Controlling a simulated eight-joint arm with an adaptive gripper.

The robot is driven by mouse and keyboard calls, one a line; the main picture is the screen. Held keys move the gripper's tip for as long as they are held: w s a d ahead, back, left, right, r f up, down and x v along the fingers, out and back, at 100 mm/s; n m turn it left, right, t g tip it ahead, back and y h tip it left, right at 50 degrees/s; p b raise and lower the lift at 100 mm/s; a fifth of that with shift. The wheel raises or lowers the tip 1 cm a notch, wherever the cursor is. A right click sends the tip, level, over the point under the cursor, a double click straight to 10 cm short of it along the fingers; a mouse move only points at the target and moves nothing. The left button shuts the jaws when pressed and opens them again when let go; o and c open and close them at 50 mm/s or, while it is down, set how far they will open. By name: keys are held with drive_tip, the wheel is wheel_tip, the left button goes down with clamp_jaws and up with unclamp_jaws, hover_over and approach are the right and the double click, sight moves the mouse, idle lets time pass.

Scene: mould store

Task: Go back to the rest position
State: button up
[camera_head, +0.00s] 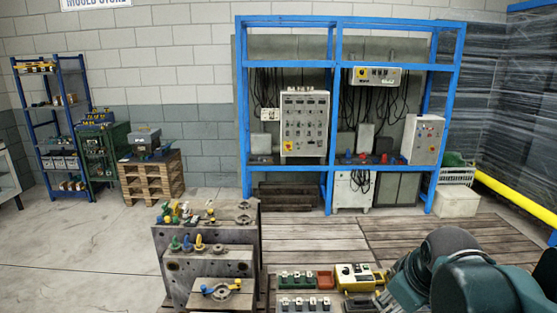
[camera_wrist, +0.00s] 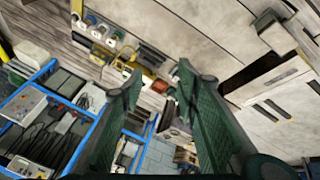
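My gripper (camera_wrist: 157,82) shows in the wrist view with its two green finger pads apart and nothing between them. In the head view my teal arm (camera_head: 475,270) reaches in from the lower right. Its end lies beside a yellow machine part (camera_head: 357,277) and a red box (camera_head: 326,280) on the low surface at the bottom. I cannot tell from the head view whether the end touches them; the fingertips are not clear there.
Stepped grey mould blocks (camera_head: 208,262) with small coloured parts stand left of my arm. A blue rack (camera_head: 240,110) with control cabinets stands at the back. A wooden pallet stack (camera_head: 150,178) and blue shelf (camera_head: 30,120) are at the left. Floor at left is clear.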

drive_tip(key=s+a+f+m+t, duration=0.1)
drive_tip(key=s+a+m, duration=0.4)
drive_tip(key=s+a, duration=0.1)
drive_tip(key=shift+s+a+f+m+t+y, duration=0.15)
drive_tip(key=shift+s+f+m+t+y, duration=0.15)
drive_tip(key=shift+s+m, duration=0.15)
drive_tip(key=shift+c, duration=0.5)
idle(1.2)
